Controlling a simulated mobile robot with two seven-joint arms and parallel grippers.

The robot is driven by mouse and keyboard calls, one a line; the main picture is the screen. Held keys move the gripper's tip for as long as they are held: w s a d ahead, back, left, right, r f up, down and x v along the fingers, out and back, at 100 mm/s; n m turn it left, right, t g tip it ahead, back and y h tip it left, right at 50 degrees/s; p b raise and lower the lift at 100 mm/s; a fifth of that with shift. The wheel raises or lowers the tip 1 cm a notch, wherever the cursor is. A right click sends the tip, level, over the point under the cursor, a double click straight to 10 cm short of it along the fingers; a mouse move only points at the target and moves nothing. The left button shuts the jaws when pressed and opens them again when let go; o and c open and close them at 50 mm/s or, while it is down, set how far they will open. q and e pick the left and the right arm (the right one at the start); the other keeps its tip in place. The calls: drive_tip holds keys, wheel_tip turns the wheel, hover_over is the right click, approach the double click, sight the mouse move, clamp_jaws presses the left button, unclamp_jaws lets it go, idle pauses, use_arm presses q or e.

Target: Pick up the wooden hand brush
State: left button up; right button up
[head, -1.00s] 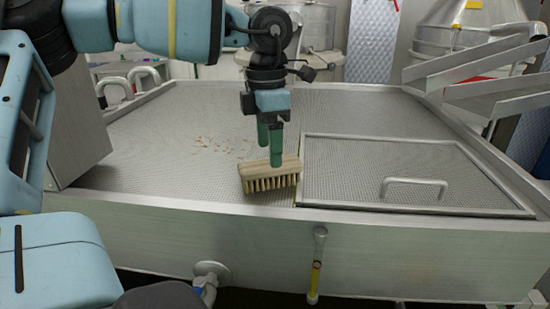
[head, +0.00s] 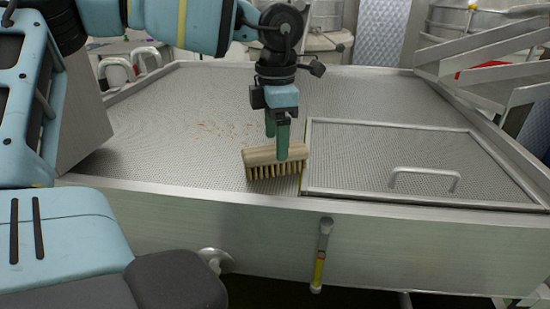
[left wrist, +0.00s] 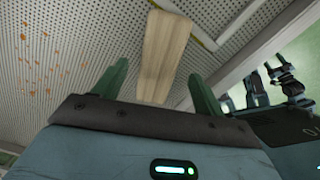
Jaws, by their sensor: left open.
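The wooden hand brush (head: 262,157) has a pale wooden block with bristles pointing down. It rests on the perforated metal surface near the front edge, beside the hatch panel. My left gripper (head: 277,142) is open and points down at the brush. One green fingertip overlaps the near face of the block; the other is behind it, its tip partly hidden. In the left wrist view the block (left wrist: 166,55) lies lengthwise between the two spread fingers (left wrist: 160,88), with a gap visible on both sides.
The hatch panel (head: 350,150) with a raised handle (head: 425,176) lies right of the brush. Reddish-brown bits (head: 225,130) are scattered to its left. Metal rails (head: 485,75) stand at the right. The surface behind the brush is clear.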

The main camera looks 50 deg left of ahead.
use_arm(q)
wheel_tip(320, 180, down, 4)
drive_tip(key=shift+a+f, duration=0.1)
drive_tip(key=shift+f, duration=0.1)
drive_tip(key=c, duration=1.2)
drive_tip(key=shift+r, duration=0.1)
wheel_tip(320, 180, up, 9)
drive_tip(key=shift+f, duration=0.1)
drive_tip(key=shift+r, duration=0.5)
drive_tip(key=shift+r, duration=0.1)
